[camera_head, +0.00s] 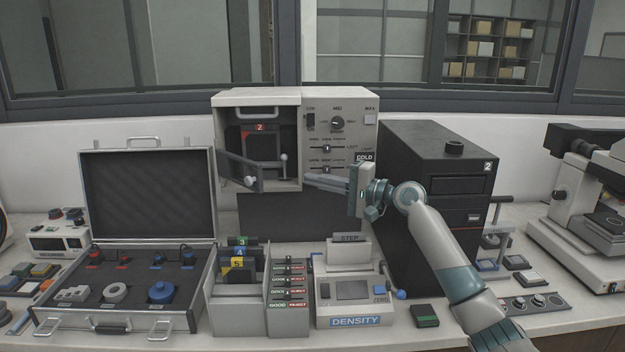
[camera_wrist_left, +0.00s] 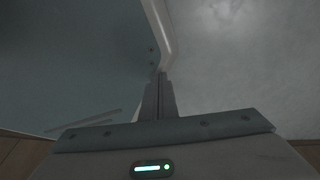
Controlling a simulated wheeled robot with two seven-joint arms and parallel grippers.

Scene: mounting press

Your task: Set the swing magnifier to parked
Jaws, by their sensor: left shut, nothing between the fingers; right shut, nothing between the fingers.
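I cannot clearly identify the swing magnifier. A dark curved rim (camera_head: 3,226) is cut off at the left edge of the head view, and I cannot tell whether it belongs to it. My right gripper (camera_head: 307,181) is shut and empty, its fingers pointing left in front of the beige press cabinet (camera_head: 346,100), below its slider panel. My left gripper (camera_wrist_left: 160,82) shows only in the left wrist view, shut and empty. A pale curved bar or edge (camera_wrist_left: 158,28) runs down to its fingertips; I cannot tell what it is or whether they touch.
The cabinet's small door (camera_head: 238,171) hangs open left of my right gripper. A black tower (camera_head: 420,160) stands right of the cabinet. An open case (camera_head: 150,190), a file rack (camera_head: 238,310), a density unit (camera_head: 350,290) and a microscope (camera_head: 585,200) crowd the bench.

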